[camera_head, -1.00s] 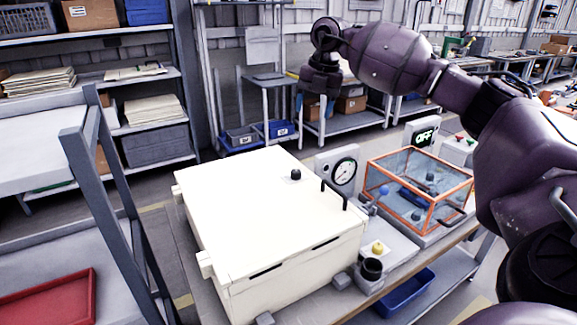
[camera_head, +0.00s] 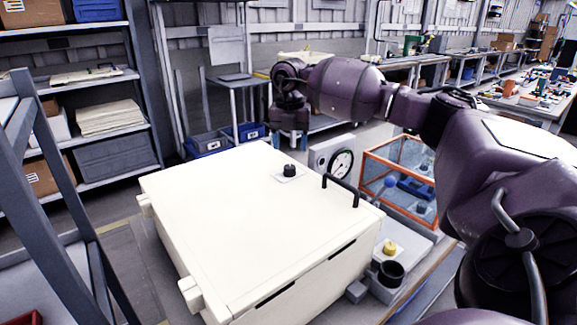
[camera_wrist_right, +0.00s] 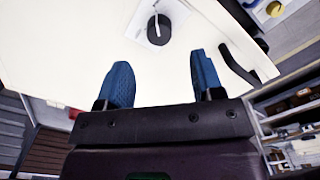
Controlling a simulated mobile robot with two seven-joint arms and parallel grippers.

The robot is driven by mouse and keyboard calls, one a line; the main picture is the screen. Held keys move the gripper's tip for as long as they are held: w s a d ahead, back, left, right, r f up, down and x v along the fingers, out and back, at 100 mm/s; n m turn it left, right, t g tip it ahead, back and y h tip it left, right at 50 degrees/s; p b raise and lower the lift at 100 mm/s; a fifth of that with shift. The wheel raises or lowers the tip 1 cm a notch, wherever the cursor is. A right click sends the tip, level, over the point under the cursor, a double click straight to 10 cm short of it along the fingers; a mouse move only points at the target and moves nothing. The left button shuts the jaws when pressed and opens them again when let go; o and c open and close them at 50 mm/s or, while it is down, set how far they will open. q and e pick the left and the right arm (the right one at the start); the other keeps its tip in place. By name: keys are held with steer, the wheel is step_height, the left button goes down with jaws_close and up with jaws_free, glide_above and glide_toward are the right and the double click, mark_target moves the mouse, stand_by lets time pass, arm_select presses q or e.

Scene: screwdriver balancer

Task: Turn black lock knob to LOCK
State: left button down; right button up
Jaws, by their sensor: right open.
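The black lock knob (camera_head: 289,170) sits on a small pale square plate on top of the cream box (camera_head: 215,205). In the right wrist view the knob (camera_wrist_right: 158,28) shows a white pointer line; its label is too small to read. In the right wrist view the gripper (camera_wrist_right: 160,62) is open and empty. The knob is ahead of the gap between the fingertips, apart from them. My left gripper is not in view.
A black handle (camera_head: 341,190) stands on the lid right of the knob. A dial gauge (camera_head: 341,163) and an orange-framed clear case (camera_head: 372,189) stand beyond. A yellow button (camera_head: 389,248) and black cup (camera_head: 391,271) are at the right. The lid's middle is clear.

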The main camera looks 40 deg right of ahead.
mark_target(290, 166)
step_height(290, 166, down, 7)
steer(key=shift+r, duration=0.15)
stand_by(0.4)
steer(key=c, duration=0.9)
